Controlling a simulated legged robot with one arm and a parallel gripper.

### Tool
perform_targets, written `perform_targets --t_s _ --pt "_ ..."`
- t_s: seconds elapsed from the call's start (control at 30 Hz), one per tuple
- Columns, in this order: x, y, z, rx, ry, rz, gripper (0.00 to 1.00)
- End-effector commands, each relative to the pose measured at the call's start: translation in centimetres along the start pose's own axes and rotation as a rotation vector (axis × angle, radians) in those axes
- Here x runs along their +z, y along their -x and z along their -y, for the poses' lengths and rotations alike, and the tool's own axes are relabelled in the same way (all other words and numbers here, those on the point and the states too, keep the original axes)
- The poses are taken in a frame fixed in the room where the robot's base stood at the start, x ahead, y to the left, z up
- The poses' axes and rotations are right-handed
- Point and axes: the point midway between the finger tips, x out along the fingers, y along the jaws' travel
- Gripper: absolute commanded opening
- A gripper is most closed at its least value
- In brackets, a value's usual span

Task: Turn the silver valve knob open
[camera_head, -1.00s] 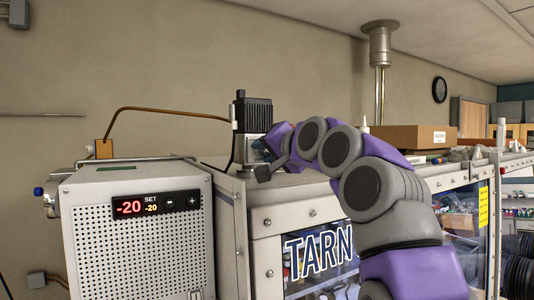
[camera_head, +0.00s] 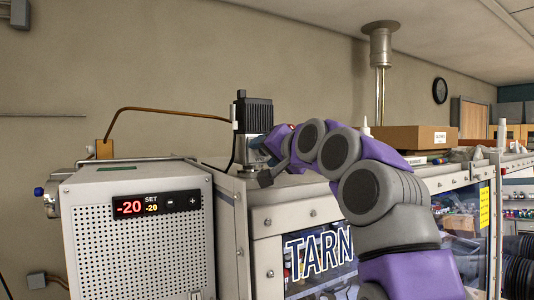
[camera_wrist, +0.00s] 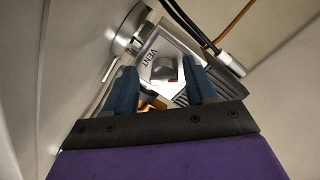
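The silver knob (camera_wrist: 165,68) shows in the wrist view on a pale block marked VENT (camera_wrist: 151,54). My gripper (camera_wrist: 157,66) is open, with one blue finger on either side of the knob in this view. Gaps show between the knob and the fingers; I cannot tell how deep the fingers reach around it. In the head view my gripper (camera_head: 268,158) is beside the silver lower part of a black-topped unit (camera_head: 254,115). My own arm and gripper hide the knob there.
A copper-coloured tube (camera_head: 165,109) and a dark cable run to the unit. A perforated box with a red display (camera_head: 128,207) stands at the left. A cardboard box (camera_head: 405,138) is on the cabinet top at the right. A round metal fitting (camera_wrist: 128,40) is near the left finger.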

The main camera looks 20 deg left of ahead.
Motion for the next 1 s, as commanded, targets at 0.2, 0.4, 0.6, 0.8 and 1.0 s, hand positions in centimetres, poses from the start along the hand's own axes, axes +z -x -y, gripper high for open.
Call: perform_targets --t_s 0.2,0.4,0.6,0.8,1.0 --pt "-0.1 0.2 0.3 -0.003 0.001 -0.003 0.58" --pt "-0.1 0.2 0.4 -0.005 0.001 -0.004 0.58" --pt "-0.2 0.3 0.4 -0.005 0.001 -0.005 0.58" --pt "-0.2 0.7 0.3 -0.005 0.001 -0.006 0.58" --pt "-0.1 3.0 0.4 -0.007 0.002 -0.009 0.58"
